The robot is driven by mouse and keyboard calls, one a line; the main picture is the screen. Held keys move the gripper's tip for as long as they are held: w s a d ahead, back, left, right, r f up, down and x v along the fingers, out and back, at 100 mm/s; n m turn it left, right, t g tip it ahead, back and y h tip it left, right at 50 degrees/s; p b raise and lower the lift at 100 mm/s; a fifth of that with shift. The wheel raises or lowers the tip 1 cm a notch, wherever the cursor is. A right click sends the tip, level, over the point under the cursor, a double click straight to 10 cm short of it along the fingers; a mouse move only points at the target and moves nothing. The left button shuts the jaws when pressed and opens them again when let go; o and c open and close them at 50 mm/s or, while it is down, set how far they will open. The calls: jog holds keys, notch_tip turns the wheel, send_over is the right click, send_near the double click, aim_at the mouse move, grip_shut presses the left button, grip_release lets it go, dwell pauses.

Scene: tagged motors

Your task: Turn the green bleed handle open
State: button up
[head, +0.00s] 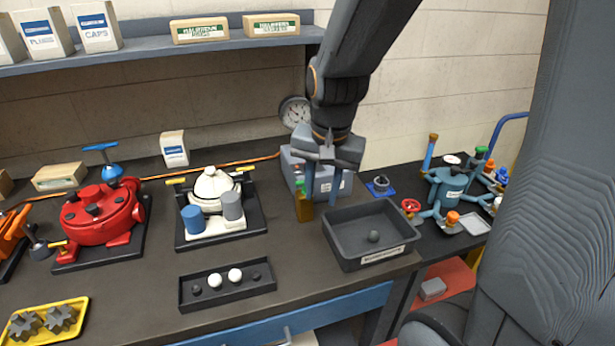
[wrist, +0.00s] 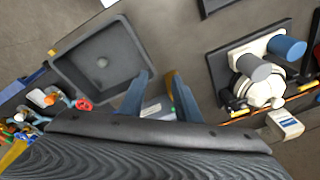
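A small green handle (head: 481,151) shows on top of the blue multi-port motor unit (head: 447,185) at the right of the bench. It is small, and its turn angle cannot be made out. The unit's colored fittings crowd the left edge of the wrist view, where the green handle cannot be told apart. My gripper (head: 321,196) hangs above the bench behind the grey tray, well to the left of the handle. In the wrist view its fingers (wrist: 158,80) are apart with nothing held between them.
A grey tray (head: 343,249) with a dark ball stands between my gripper and the blue unit's front. A green-topped amber bottle (head: 305,207) stands beside my left finger. A red handwheel (head: 411,206) sticks out left of the unit. Red and white motors fill the left.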

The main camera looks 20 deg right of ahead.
jog(key=w+r+m+b, duration=0.2)
jog(key=w+r+m, duration=0.2)
jog(key=w+m, duration=0.55)
jog(key=shift+m, duration=0.85)
jog(key=shift+d+f+p, duration=0.15)
jog(key=shift+f+p, duration=0.8)
jog(key=shift+f, duration=2.65)
grip_shut()
